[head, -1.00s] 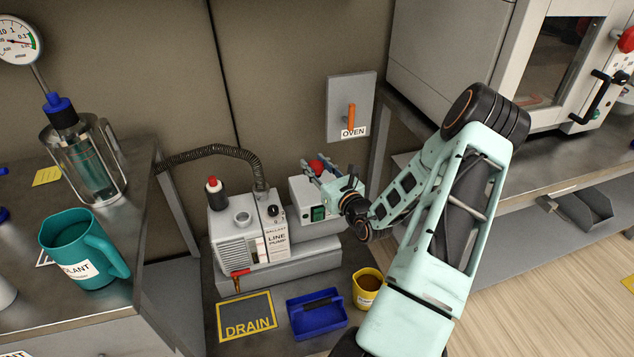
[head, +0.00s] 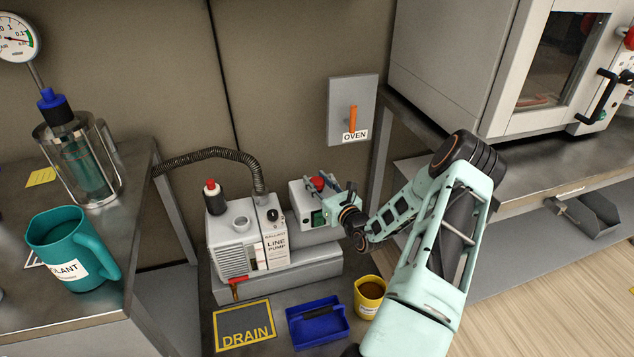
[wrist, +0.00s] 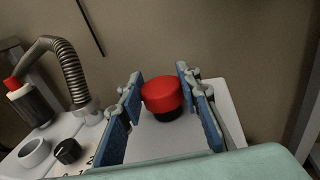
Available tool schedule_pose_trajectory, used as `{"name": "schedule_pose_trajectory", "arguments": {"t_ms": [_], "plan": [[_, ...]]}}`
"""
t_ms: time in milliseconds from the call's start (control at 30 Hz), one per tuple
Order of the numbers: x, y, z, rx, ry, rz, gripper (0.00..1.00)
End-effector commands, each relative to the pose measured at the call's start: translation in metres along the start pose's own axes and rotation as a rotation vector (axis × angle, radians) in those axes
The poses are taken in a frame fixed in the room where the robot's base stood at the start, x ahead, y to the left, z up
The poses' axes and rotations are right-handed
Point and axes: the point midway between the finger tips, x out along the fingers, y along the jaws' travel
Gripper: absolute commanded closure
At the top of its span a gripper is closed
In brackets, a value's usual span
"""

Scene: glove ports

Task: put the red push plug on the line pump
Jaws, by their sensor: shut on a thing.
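The red push plug (head: 318,182) has a round red top and, in the wrist view (wrist: 162,94), a dark lower part. My gripper (wrist: 162,88) is shut on it, with a blue-padded finger on either side. In the head view my gripper (head: 320,183) is at the back right of the line pump (head: 275,250), over its grey box with the green switch (head: 318,217). I cannot tell whether the plug touches the box top. The pump's round open port (head: 240,223) shows at its left, also in the wrist view (wrist: 33,152).
A black bottle with a red cap (head: 213,195) and a ribbed hose (head: 240,157) rise from the pump. In front are a DRAIN mat (head: 244,313), a blue tray (head: 318,322) and a yellow cup (head: 368,290). The oven switch panel (head: 350,95) is behind.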

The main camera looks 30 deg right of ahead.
Motion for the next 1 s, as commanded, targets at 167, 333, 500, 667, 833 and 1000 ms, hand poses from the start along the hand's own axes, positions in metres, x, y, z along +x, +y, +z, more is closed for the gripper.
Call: {"name": "schedule_pose_trajectory", "arguments": {"t_ms": [167, 333, 500, 667, 833, 1000], "plan": [[0.000, 0.000, -0.003, 0.001, 0.001, 0.000, 0.63], [0.000, 0.000, -0.003, 0.001, 0.001, 0.000, 0.51], [0.000, 0.000, -0.003, 0.001, 0.001, 0.000, 0.51], [-0.005, -0.001, 0.001, 0.001, 0.002, -0.001, 0.51], [-0.035, -0.001, 0.003, 0.004, 0.003, -0.002, 0.51], [-0.073, -0.001, 0.002, 0.003, 0.003, -0.003, 0.51]]}}
